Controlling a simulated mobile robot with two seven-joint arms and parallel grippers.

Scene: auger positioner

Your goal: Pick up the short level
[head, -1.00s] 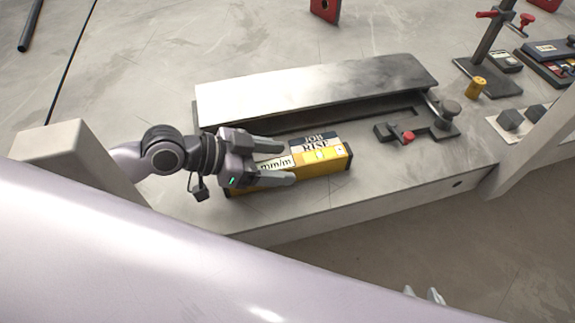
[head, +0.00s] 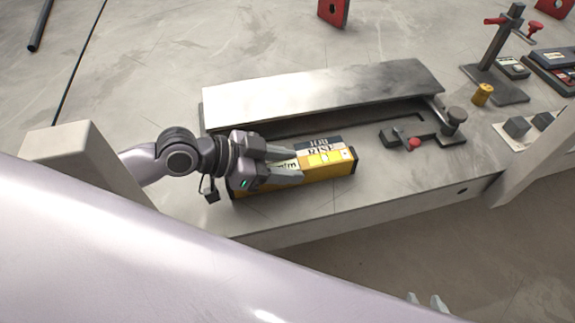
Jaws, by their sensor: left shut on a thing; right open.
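The short level (head: 332,165) is a yellow box-shaped bar with black ends and a label reading "JOB RISE" and "mm/m". It lies along the front part of the grey bench, in front of the long metal plate. My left gripper (head: 296,165) is shut on the level across its left-middle part, with the fingers on its two long sides. The fingers hide part of the label and the level's left portion. I cannot tell whether the level is clear of the bench. My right gripper (head: 428,301) shows only as fingertips at the bottom edge, open and away from the level.
A long metal plate (head: 325,92) lies behind the level. A clamp fixture with a red knob (head: 414,144) sits to the right. The bench front right of the level is clear.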

